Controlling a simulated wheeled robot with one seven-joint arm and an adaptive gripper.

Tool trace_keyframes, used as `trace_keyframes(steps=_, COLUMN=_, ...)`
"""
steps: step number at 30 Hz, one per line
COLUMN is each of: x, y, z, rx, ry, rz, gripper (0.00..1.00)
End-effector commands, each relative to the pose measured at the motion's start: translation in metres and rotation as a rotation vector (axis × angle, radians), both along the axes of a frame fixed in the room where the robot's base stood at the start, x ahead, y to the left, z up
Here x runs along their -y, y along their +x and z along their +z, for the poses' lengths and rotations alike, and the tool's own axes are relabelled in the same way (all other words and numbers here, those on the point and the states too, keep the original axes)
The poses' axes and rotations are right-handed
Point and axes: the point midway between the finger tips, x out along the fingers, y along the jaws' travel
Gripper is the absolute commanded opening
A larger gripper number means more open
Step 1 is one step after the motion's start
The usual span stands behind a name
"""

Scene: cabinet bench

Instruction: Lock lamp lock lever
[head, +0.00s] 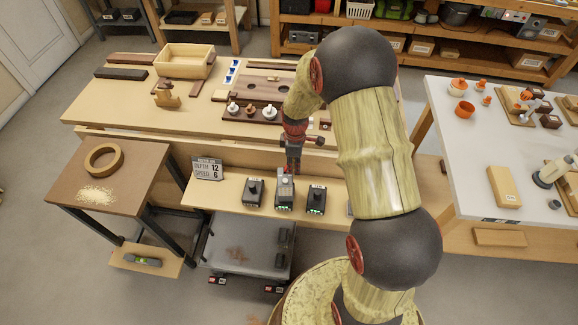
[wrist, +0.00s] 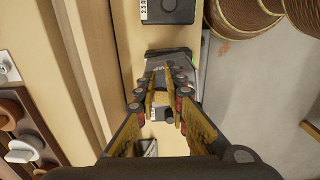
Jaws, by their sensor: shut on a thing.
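A row of small dark control boxes with levers stands on the front ledge of the bench. My gripper (head: 291,168) points down at the middle control box (head: 284,203), which has small green lights on its front. In the wrist view my gripper (wrist: 163,98) is shut over this box (wrist: 178,62), on its upright lever. The fingers hide most of the lever, so its exact angle cannot be told. The neighbouring left box (head: 254,193) and right box (head: 316,200) stand apart from it. No label reading lamp can be made out.
A sign (head: 207,168) reading depth and speed stands at the ledge's left end. Behind, the bench holds a wooden board with white knobs (head: 269,113) and a wooden tray (head: 185,62). A side table (head: 130,185) is at left, a white table (head: 450,130) at right.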

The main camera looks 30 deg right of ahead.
Motion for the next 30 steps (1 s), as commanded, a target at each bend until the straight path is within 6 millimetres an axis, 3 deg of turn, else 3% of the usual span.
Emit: trace_keyframes(steps=30, x=-0.013, y=0.012, z=0.006, rx=0.008, ry=-0.002, rz=0.0, gripper=0.0)
